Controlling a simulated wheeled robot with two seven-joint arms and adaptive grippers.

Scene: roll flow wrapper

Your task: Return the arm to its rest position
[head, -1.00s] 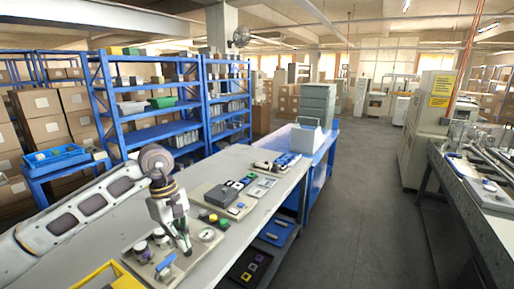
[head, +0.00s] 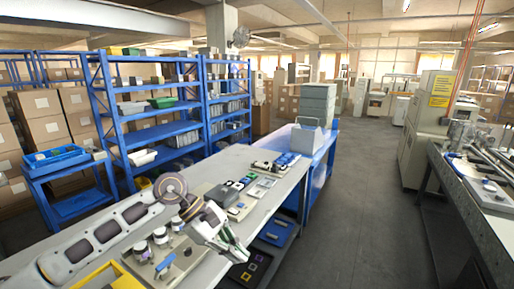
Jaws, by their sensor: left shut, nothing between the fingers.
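My left arm comes in from the lower left over the grey worktable (head: 225,163). My left gripper (head: 246,256) is shut and empty, at the table's front edge, tilted down and to the right. It is to the right of a beige panel (head: 150,272) with several knobs and a blue switch on it. The wrist hides part of the table and of the control boxes behind it. My right gripper is not in view.
A control box with small switches (head: 228,198) and small parts lie farther along the table. A yellow frame (head: 98,277) is at the lower left. A grey bin stack (head: 317,103) stands at the far end. The aisle floor (head: 365,210) is clear.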

